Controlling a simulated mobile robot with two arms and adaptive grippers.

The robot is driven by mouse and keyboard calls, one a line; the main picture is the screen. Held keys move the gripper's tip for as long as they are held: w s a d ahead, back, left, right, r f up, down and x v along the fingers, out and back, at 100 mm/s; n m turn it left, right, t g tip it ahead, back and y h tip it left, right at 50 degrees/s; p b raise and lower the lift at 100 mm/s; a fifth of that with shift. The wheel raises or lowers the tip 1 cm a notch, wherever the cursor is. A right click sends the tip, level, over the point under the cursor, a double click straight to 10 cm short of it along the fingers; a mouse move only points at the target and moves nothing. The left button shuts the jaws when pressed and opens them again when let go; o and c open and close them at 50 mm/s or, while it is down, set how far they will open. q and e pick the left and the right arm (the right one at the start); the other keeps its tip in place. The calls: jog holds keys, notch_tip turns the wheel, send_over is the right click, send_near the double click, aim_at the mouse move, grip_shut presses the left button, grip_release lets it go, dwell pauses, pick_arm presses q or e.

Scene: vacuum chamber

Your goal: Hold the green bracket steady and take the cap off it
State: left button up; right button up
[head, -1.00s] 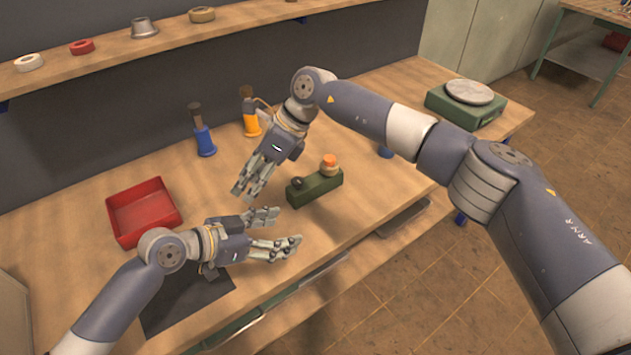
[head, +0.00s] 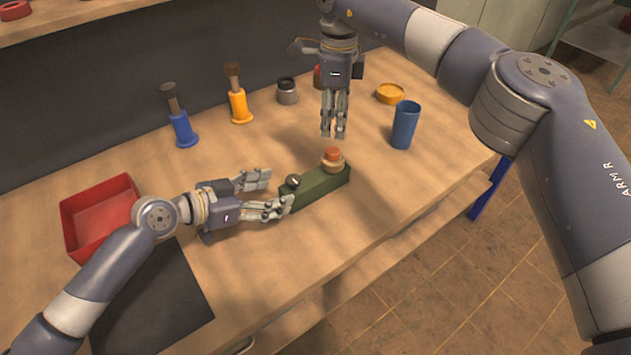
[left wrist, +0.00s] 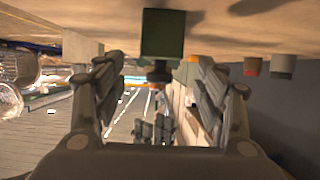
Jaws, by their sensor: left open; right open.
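The green bracket (head: 322,187) lies on the wooden bench, a long block with a dark round knob (head: 293,181) at its left end. An orange-red cap (head: 332,154) sits on a tan ring at its right end. My left gripper (head: 276,191) is open at the bracket's left end, its near finger overlapping that end in the picture. In the left wrist view the bracket (left wrist: 163,36) shows between the spread fingers, with gaps on both sides. My right gripper (head: 334,136) is open, pointing down just above the cap, apart from it.
A blue cup (head: 405,125) and a yellow ring (head: 389,93) stand right of my right gripper. A red tray (head: 98,220) and a dark mat (head: 155,298) are at the left. Bench in front of the bracket is clear.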

aim_at(309, 185)
pick_arm(q)
jog(key=shift+w+d+f, duration=0.15)
jog(key=shift+w+f, duration=0.15)
jog(key=shift+w, duration=0.1)
pick_arm(e)
jog(key=shift+w+f, duration=0.25)
jog(key=shift+f, duration=0.05)
pick_arm(q)
jog(key=shift+w+d+f, duration=0.15)
jog(key=shift+w+d, duration=0.1)
jog(key=shift+d, duration=0.05)
jog(key=x, duration=0.9)
jog(key=shift+d, duration=0.25)
pick_arm(e)
jog(key=shift+s+r, duration=0.2)
pick_arm(q)
jog(key=shift+c, duration=0.2)
jog(key=shift+s, duration=0.1)
jog(key=c, duration=1.4)
grip_shut()
pick_arm(e)
jog(key=shift+o, duration=1)
notch_tip(309, 185, down, 8)
jog(key=shift+r, duration=0.1)
